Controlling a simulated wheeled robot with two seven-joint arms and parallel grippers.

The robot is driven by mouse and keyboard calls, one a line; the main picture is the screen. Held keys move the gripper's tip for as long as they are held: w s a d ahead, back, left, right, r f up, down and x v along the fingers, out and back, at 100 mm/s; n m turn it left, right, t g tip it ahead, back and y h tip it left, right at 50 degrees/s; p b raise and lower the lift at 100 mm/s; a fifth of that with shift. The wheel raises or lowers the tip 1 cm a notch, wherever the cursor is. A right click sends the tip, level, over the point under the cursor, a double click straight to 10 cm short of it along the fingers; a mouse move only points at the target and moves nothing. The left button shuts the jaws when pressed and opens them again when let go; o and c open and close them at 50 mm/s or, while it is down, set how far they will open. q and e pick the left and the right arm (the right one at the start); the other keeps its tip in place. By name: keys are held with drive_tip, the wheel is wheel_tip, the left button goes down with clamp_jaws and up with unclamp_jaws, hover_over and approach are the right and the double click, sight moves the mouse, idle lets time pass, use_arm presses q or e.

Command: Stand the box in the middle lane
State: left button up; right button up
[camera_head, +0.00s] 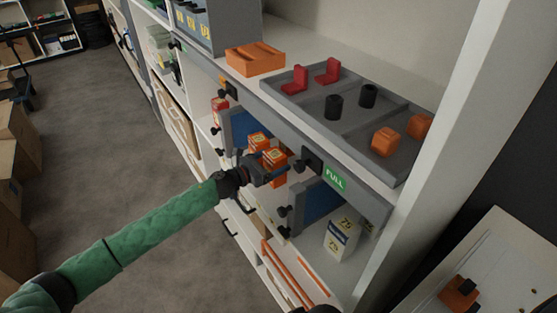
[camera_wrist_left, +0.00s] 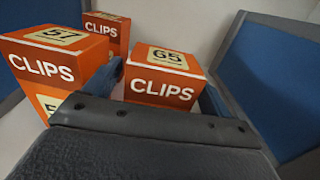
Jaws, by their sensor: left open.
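An orange CLIPS box marked 65 (camera_wrist_left: 165,78) stands upright between the two fingers of my left gripper (camera_head: 272,168) in the left wrist view. The fingers are apart, one on each side of the box; whether they touch it I cannot tell. In the head view orange boxes (camera_head: 259,142) stand in the middle lane, between the blue dividers (camera_head: 239,128) and (camera_head: 318,200).
White boxes (camera_head: 342,238) stand in the right lane and a red box (camera_head: 219,108) in the left lane. Above is a shelf with a grey tray (camera_head: 350,130) holding small parts. A green FULL label (camera_head: 335,179) is on its front edge.

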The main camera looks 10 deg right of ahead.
use_arm(q)
drive_tip(key=b+v, duration=0.1)
drive_tip(key=v, duration=0.7)
drive_tip(key=shift+s+a+f, duration=0.1)
drive_tip(key=shift+s+a, duration=0.1)
drive_tip(key=shift+a, duration=0.1)
drive_tip(key=shift+s+a+b, duration=0.25)
drive_tip(key=shift+a+b, duration=0.05)
drive_tip(key=shift+a, duration=0.3)
use_arm(e)
drive_tip(key=shift+y, duration=0.3)
drive_tip(key=a+f, duration=0.1)
drive_tip(key=f, duration=0.1)
drive_tip(key=w+a+f, duration=0.1)
drive_tip(key=f, duration=0.1)
drive_tip(key=shift+a, duration=0.3)
drive_tip(key=shift+r+t, duration=0.1)
drive_tip(key=shift+t, duration=0.2)
